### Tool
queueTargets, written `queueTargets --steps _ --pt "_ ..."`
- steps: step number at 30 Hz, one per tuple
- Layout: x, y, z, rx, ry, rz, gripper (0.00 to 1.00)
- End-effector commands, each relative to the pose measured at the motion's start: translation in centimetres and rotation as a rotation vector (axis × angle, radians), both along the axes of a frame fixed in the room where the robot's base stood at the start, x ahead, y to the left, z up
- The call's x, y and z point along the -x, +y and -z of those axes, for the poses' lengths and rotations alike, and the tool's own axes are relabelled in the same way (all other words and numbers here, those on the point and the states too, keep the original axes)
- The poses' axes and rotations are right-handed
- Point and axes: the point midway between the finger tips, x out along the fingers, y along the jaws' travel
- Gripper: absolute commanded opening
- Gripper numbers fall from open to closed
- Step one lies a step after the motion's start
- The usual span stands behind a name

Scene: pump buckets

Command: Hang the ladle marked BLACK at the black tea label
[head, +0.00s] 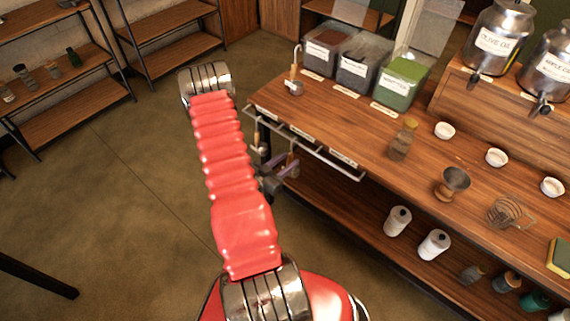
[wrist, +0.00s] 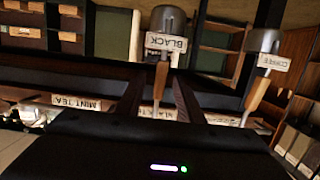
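The ladle marked BLACK (wrist: 167,20) has a metal cup, a white tag and a wooden handle, upside down in the wrist view. My gripper (wrist: 158,92) is open, one dark finger on each side of the handle with gaps. In the head view, my gripper (head: 287,170) is just below the front rail, and the ladle (head: 291,158) is partly hidden by it. The black tea label (wrist: 172,113) is behind the ladle's hook end, partly covered; it shows as the middle label (head: 302,132) in the head view. I cannot tell whether the hook rests on the rail.
A COFFEE ladle (wrist: 263,40) hangs alongside. The mint tea label (wrist: 80,103) is on the other side. Another ladle (head: 295,82) stands on the counter (head: 350,120) near the lidded bins (head: 358,68). The rail (head: 325,162) runs along the counter's front edge. Open floor lies left.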

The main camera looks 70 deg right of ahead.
Motion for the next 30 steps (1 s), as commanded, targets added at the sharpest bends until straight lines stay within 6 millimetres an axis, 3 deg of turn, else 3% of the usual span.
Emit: queueTargets --steps 11,30 --pt "-0.7 1.4 -0.3 -0.001 0.001 -0.003 0.34" --pt "-4.0 8.5 -1.8 0.0 0.0 -0.003 0.34"
